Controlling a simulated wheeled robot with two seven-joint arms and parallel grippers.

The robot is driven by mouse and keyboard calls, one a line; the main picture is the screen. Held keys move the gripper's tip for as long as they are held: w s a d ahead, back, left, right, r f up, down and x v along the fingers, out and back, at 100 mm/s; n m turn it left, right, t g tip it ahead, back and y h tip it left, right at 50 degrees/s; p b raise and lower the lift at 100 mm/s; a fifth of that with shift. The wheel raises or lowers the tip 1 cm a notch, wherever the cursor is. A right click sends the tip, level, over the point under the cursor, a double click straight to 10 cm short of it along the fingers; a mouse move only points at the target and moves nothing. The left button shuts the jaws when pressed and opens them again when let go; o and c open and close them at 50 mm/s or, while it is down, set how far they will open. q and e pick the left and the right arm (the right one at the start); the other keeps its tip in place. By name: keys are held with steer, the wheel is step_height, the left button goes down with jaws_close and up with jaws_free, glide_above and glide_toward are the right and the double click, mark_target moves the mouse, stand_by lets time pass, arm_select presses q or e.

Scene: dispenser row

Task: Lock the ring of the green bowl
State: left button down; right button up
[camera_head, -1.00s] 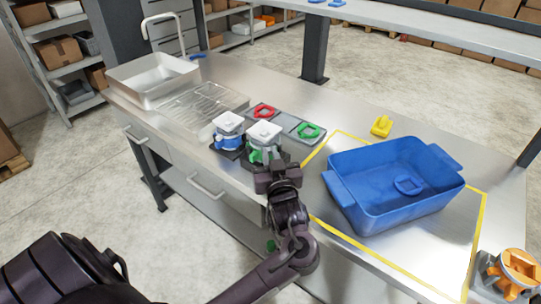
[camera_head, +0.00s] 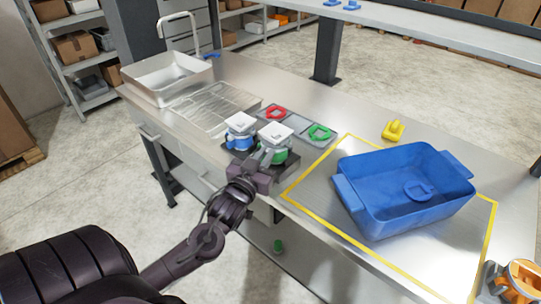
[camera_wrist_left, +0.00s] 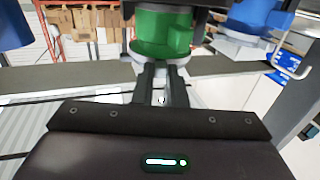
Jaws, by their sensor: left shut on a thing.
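The green bowl (camera_head: 283,157) stands upright on a dark base at the near table edge, with a pale square top and a light grey ring around it. It also shows in the wrist view (camera_wrist_left: 162,32), with a pale rim (camera_wrist_left: 150,66) nearest the fingers. My left gripper (camera_head: 266,160) is at the bowl's near left side, shut on the light grey ring's handle; its closely spaced fingers (camera_wrist_left: 162,78) hide most of the held part. My right gripper is not in view.
A blue bowl (camera_head: 238,142) with a similar top stands close on the left. Behind is a grey tray (camera_head: 297,124) with red and green loops. A large blue bin (camera_head: 365,205) stands right, inside yellow tape. A sink (camera_head: 165,75) is at the far left.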

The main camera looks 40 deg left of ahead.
arm_select(q)
steer(key=shift+a+m+h+p, duration=0.3)
steer(key=shift+m+h, duration=0.15)
steer(key=shift+h, duration=0.25)
steer(key=shift+a+m+h+p, duration=0.25)
steer(key=shift+m+h, duration=0.2)
steer(key=shift+h, duration=0.25)
steer(key=c, duration=1.7)
jaws_free()
steer(key=shift+s, duration=0.15)
steer(key=shift+s+d+b, duration=0.2)
steer(key=shift+s+b, duration=0.5)
steer(key=shift+s, duration=3.1)
